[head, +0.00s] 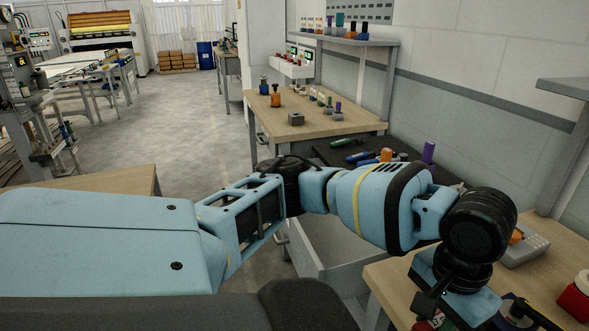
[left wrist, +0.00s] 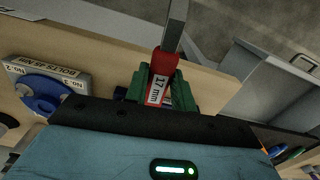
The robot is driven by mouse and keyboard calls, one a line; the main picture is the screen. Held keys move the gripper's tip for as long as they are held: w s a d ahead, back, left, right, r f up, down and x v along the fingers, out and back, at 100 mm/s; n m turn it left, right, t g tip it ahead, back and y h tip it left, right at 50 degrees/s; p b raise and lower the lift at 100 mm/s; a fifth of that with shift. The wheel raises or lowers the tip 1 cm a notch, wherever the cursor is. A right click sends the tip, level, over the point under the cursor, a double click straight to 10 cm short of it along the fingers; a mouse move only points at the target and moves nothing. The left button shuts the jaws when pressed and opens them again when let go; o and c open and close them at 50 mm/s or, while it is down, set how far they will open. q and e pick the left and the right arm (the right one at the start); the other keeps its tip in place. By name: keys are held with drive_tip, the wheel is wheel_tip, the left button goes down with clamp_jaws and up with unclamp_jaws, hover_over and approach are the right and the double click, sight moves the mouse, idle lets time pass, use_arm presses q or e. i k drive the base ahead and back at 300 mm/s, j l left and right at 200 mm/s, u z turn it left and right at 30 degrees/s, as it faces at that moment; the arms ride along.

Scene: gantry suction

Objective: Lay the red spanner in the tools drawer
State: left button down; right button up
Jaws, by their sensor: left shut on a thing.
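The red spanner (left wrist: 161,68) has a grey metal shank and a "17 mm" label. My left gripper (left wrist: 165,92), with green fingers, is shut on its red handle in the left wrist view. A small red part of the spanner (head: 424,325) shows at the bottom of the head view; my wrist hides most of the rest. A grey open drawer (head: 345,271) stands below and left of my left wrist in the head view. The drawer also shows at the right of the left wrist view (left wrist: 262,85). The spanner is outside it, over the wooden bench edge. My right gripper is not in view.
A wooden bench (head: 392,286) lies under my left wrist, with a red object (head: 577,297) at right. A dark top (head: 408,157) behind the drawer carries a green-handled tool (head: 347,142) and others. A blue ring-shaped part (left wrist: 42,92) lies in a labelled grey holder.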

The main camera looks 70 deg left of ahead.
sight(326, 234)
drive_tip(key=u, duration=0.85)
drive_tip(key=i+j, duration=1.05)
